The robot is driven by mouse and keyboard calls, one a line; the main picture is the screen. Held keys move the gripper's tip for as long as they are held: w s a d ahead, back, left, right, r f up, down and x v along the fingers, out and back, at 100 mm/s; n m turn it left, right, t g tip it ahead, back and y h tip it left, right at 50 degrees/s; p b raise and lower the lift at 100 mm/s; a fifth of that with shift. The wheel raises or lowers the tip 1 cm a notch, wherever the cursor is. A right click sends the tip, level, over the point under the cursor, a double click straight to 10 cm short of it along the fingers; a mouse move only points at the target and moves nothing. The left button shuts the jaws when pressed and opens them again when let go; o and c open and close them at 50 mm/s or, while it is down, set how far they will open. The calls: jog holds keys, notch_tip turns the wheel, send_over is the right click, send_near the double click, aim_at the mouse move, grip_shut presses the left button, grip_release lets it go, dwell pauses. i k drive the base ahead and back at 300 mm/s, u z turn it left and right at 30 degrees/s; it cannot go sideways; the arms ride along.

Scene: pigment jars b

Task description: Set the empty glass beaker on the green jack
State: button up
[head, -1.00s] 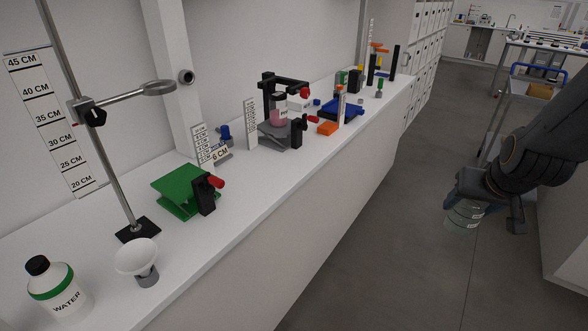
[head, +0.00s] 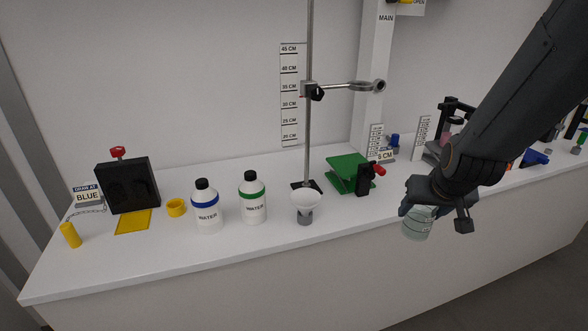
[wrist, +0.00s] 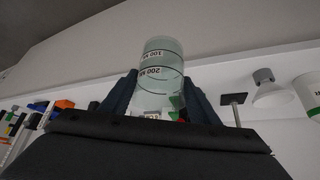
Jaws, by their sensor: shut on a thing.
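The clear glass beaker (head: 418,224) is held in my gripper (head: 436,205), in front of the bench's front edge in the head view. In the wrist view the beaker (wrist: 162,62) stands between the two fingers of my gripper (wrist: 158,92), with volume marks showing, and it looks empty. The green jack (head: 350,173) stands on the bench to the left of my gripper and farther back. Its top is bare, and a black block with a red knob (head: 380,170) is at its right front. The beaker is apart from the jack.
A ring stand (head: 308,120) with a ring (head: 378,87) rises just left of the jack. A 6 CM sign (head: 384,155) is behind the jack. The floor before the bench is clear.

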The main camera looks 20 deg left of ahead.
aim_at(344, 164)
jog(key=u, duration=0.55)
jog(key=i, duration=0.85)
jog(key=z, duration=0.05)
